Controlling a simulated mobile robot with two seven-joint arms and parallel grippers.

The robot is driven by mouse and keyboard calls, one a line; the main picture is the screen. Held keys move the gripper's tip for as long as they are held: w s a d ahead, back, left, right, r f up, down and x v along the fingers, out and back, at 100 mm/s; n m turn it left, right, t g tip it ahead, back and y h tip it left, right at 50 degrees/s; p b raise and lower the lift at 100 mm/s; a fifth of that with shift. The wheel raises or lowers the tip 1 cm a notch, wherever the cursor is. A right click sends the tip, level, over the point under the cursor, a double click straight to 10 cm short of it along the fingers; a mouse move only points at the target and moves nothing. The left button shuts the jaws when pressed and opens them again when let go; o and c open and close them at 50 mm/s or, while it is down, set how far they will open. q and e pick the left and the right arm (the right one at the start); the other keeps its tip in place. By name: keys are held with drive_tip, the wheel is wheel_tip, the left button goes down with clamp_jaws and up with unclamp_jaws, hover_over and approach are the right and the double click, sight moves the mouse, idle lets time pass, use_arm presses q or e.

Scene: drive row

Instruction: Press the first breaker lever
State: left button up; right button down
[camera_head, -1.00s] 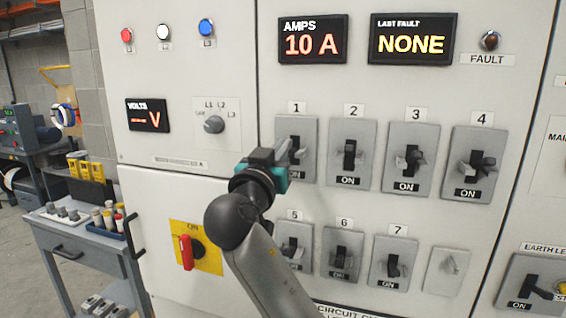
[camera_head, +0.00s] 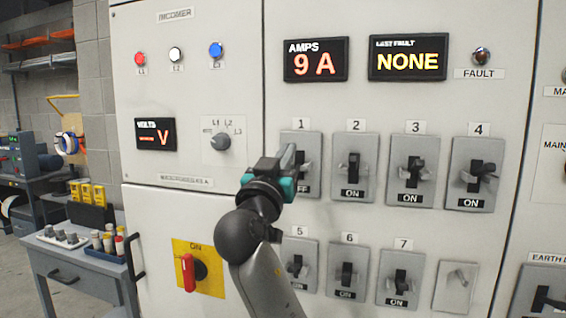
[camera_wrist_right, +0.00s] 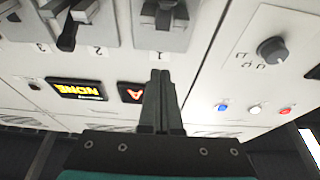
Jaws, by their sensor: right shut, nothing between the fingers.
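Breaker 1 (camera_head: 314,152) is a grey plate at the left of the upper breaker row, below the label "1". Its text plate is partly covered by my gripper and the visible part reads "FF". In the head view my right gripper (camera_head: 289,158) is shut and empty, with its fingertips in front of the left part of this breaker, hiding some of it. In the right wrist view the shut fingers (camera_wrist_right: 161,78) point at breaker 1 (camera_wrist_right: 163,22). I cannot tell whether they touch the lever. My left gripper is not in view.
Breakers 2 (camera_head: 354,160), 3 (camera_head: 413,170) and 4 (camera_head: 475,175) stand to the right, marked ON. Another row (camera_head: 347,265) lies below. The amps display (camera_head: 316,60) reads 9 A; the fault display (camera_head: 408,59) reads NONE. A red rotary switch (camera_head: 188,270) is at lower left.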

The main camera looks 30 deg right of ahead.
use_arm(q)
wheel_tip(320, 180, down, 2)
drive_tip(key=b, duration=0.3)
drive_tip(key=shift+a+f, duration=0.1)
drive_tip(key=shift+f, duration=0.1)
use_arm(e)
drive_tip(key=s+a+f, duration=0.5)
drive_tip(key=f, duration=0.1)
drive_tip(key=shift+a+f, duration=0.3)
drive_tip(key=shift+a, duration=0.1)
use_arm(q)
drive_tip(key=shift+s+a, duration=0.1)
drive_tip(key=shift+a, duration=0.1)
use_arm(e)
drive_tip(key=shift+w, duration=0.1)
